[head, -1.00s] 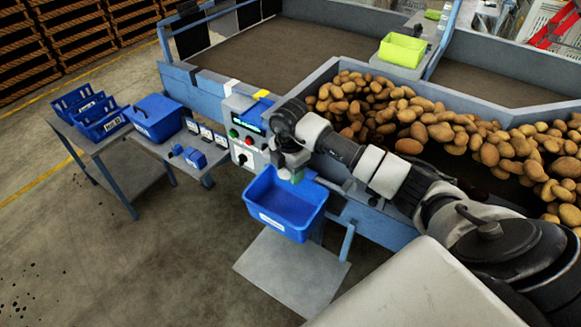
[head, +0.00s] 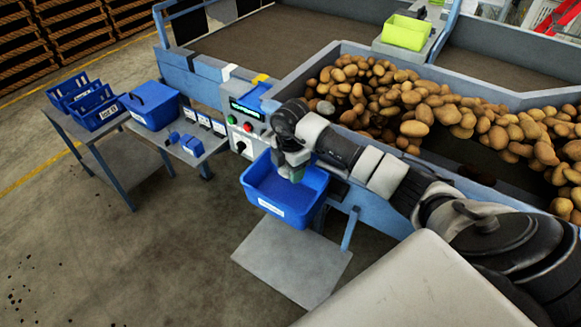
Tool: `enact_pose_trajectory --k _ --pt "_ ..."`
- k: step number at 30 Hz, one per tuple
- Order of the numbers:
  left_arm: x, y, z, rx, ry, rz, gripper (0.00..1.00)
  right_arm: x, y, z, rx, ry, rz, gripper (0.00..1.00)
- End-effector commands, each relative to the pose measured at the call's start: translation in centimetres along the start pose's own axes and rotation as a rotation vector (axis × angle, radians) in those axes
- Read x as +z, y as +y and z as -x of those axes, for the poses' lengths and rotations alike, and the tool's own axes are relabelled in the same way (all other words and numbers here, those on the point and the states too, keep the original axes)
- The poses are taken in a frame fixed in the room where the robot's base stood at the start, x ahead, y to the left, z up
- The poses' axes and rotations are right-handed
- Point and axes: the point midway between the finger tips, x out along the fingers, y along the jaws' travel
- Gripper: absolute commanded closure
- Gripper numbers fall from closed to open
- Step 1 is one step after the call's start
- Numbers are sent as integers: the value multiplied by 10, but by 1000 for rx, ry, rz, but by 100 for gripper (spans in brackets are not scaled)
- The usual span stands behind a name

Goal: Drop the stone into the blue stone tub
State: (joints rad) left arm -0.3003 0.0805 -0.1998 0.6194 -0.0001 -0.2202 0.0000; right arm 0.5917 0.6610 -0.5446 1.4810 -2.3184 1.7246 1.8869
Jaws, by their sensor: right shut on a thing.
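The blue stone tub (head: 262,199) hangs at the front of the grader, with a white label on its front. My right gripper (head: 293,174) points down over the right half of the tub's opening, near its back. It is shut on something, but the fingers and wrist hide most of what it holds. A small greenish patch shows at the fingertips; I cannot tell whether it is the stone or part of the gripper. No stone shows clearly on the tub's visible floor. My left gripper is out of view.
Potatoes (head: 409,98) lie on the grader belt, with a greyish-green lump (head: 325,107) at their left end. A control panel (head: 246,127) stands behind the tub. A green tray (head: 405,32) sits behind.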

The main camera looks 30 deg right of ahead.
Motion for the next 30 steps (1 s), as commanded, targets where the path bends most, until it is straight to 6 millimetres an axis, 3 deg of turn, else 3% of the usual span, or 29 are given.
enact_pose_trajectory --k 1,7,17,20,30 --pt "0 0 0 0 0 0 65 0 0 1 1 0 0 50" --pt "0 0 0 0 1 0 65 0 0 1 0 0 1 22" --pt "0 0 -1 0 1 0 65 0 0 4 1 0 1 22" --pt "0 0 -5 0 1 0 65 0 1 16 4 0 2 22" --pt "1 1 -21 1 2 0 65 0 1 82 4 -2 2 22"
